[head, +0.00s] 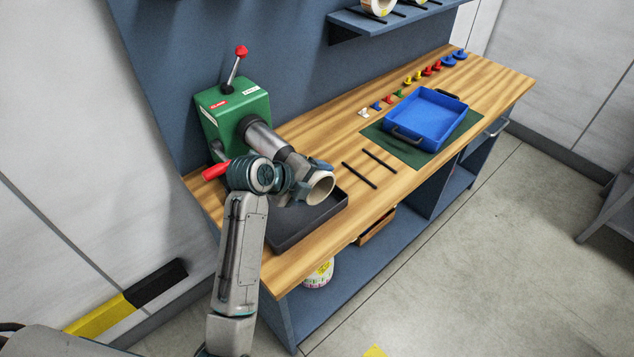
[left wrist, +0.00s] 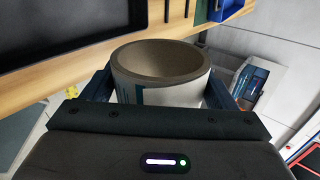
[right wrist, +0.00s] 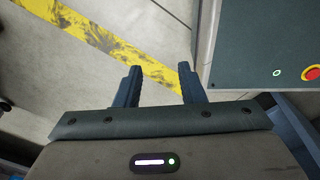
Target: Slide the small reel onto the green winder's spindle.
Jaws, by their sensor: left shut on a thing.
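The green winder (head: 235,108) stands at the left end of the bench, with a red-knobbed lever on top. Its grey spindle (head: 265,137) points toward the front right; my left arm hides part of it. My left gripper (head: 313,178) is shut on the small reel (head: 321,188), a pale ring with a brown inside, past the spindle's front end. The reel appears off the spindle; the exact gap is hidden. In the left wrist view the reel (left wrist: 180,97) sits between both fingers, its hollow bore visible. My right gripper (right wrist: 158,85) is open and empty, seen only in the right wrist view.
A dark tray (head: 318,218) lies below the reel. Two black rods (head: 371,169), a blue bin (head: 430,117) on a green mat and a row of coloured knobs are further right. A shelf (head: 392,22) hangs above. A white roll (head: 319,273) is under the bench.

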